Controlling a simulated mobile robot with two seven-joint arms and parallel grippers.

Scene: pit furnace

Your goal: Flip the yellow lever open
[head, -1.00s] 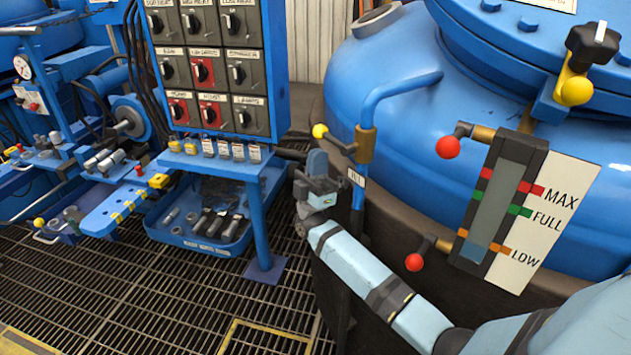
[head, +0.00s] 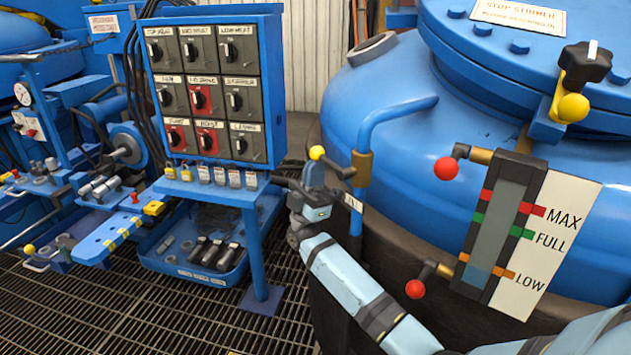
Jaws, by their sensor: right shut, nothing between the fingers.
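The yellow lever is a dark arm ending in a yellow ball (head: 317,152). It reaches left from a brass valve body (head: 361,168) on the blue pipe. My right gripper (head: 313,170) points up just below the yellow ball, its fingers shut with nothing between them. The fingertips overlap the ball's lower edge in the picture; I cannot tell whether they touch it. My left gripper is not in view.
The blue vessel (head: 380,100) and a level gauge (head: 495,225) with two red-ball levers stand to the right. A switch panel (head: 210,90) stands left, above a blue tray (head: 215,277) of tools. Another yellow ball (head: 573,107) hangs at the vessel's lid.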

